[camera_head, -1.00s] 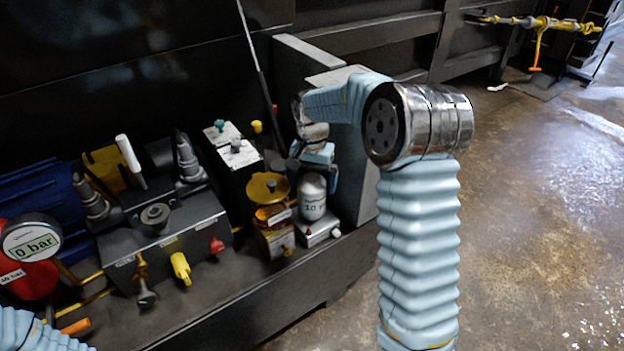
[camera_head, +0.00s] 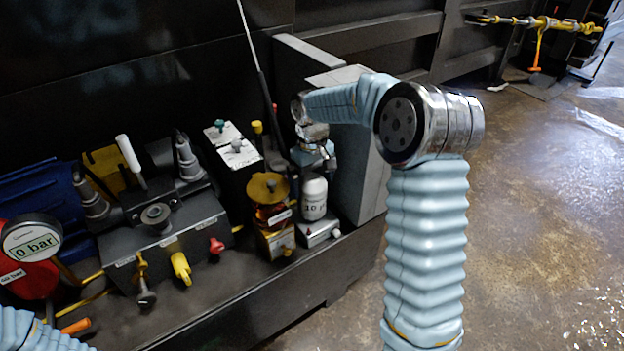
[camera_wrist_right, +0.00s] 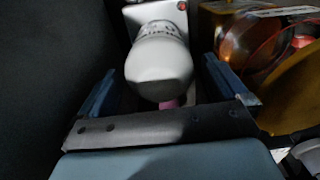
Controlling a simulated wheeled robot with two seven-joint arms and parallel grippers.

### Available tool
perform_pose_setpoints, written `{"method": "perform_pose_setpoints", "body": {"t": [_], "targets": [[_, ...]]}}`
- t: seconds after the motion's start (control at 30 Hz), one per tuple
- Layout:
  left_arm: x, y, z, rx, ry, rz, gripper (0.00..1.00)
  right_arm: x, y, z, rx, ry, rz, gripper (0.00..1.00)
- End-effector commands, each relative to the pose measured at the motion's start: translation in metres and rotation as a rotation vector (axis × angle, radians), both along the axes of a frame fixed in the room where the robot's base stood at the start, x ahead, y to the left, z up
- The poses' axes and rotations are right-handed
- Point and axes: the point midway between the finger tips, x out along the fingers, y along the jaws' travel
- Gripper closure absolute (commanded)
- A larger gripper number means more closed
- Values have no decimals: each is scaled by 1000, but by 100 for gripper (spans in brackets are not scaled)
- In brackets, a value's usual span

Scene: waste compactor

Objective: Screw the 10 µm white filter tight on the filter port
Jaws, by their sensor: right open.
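The white filter (camera_head: 314,198), a rounded cylinder with a "10" label, stands upright on a small grey block (camera_head: 320,231), the filter port. How tightly it sits cannot be told. My right gripper (camera_head: 316,158) is open just above the filter's domed top. In the right wrist view the filter (camera_wrist_right: 160,68) is below and between the two blue fingers, with a gap at both sides. My left gripper is out of view; only part of my left arm's sleeve shows at the lower left.
An amber bowl unit with a yellow top (camera_head: 268,190) stands close left of the filter. A grey upright panel (camera_head: 356,150) is close on the right. Left along the ledge are a valve block (camera_head: 165,240) and a gauge reading 0 bar (camera_head: 30,240). Open floor lies at right.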

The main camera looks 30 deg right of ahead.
Motion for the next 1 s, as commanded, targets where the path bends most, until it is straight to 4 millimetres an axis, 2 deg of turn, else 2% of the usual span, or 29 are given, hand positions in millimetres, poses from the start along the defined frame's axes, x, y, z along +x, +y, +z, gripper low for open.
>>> {"method": "perform_pose_setpoints", "body": {"t": [0.2,0.37,0.63,0.87,0.9,1.0], "targets": [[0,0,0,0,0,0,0,0,-1,0,1,1,316,0],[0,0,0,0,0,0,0,0,0,0,-1,0,455,0],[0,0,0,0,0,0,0,0,-1,0,-1,0,835,0],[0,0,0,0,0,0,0,0,0,0,-1,0,886,0],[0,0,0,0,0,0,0,0,0,0,-1,0,886,2],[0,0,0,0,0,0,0,0,0,0,-1,0,885,17]]}}
